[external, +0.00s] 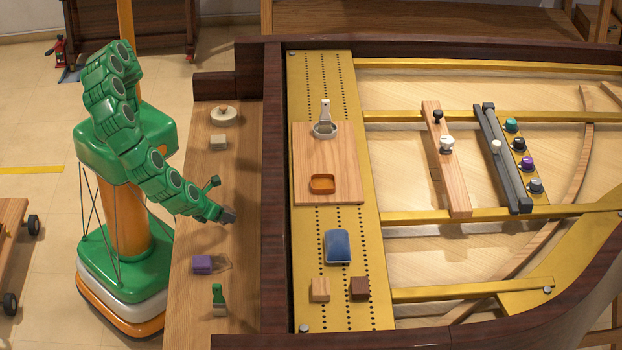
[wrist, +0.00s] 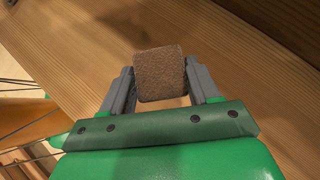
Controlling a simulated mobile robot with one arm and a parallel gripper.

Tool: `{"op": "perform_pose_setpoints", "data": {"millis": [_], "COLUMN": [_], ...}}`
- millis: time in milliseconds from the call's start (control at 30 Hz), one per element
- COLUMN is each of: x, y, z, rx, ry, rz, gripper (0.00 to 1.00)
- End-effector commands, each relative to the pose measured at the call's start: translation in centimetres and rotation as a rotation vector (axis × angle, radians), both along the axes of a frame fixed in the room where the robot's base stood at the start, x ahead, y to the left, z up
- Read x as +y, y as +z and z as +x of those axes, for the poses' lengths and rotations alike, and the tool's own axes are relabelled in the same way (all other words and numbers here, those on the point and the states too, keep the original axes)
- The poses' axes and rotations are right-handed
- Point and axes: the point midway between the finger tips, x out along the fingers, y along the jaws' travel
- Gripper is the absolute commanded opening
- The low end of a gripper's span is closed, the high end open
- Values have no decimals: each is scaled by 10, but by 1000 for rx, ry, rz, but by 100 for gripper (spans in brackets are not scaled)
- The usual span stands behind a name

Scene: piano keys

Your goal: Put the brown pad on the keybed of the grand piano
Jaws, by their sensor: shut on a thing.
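A brown, rough-textured pad (wrist: 160,73) sits between the two grey fingers of my gripper (wrist: 160,82) in the wrist view. The fingers are shut on its sides, and wood fills the view behind it. In the external view, my gripper (external: 228,215) is over the middle of the keybed (external: 238,165), the long wooden plank along the left of the grand piano. The pad cannot be made out there. I cannot tell whether the pad touches the wood.
On the keybed, a round pale piece (external: 224,116) and a cream block (external: 218,143) lie behind my gripper. A purple block (external: 202,264) and a green-handled brush (external: 219,298) lie in front. The dark piano rim (external: 273,200) rises to the right.

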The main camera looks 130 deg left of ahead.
Motion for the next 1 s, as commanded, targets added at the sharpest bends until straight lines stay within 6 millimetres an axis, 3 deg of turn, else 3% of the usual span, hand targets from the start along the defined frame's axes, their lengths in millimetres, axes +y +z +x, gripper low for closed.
{"op": "perform_pose_setpoints", "data": {"millis": [200, 500, 767, 1000], "x": [0, 1, 1, 0], "y": [-18, -27, -53, -56], "z": [14, 21, 20, 21], "rx": [1, 1, 1, 0], "ry": [-1, 1, 0, 0], "rz": [-1, 0, -1, -1], "gripper": [27, 27, 27, 27]}}
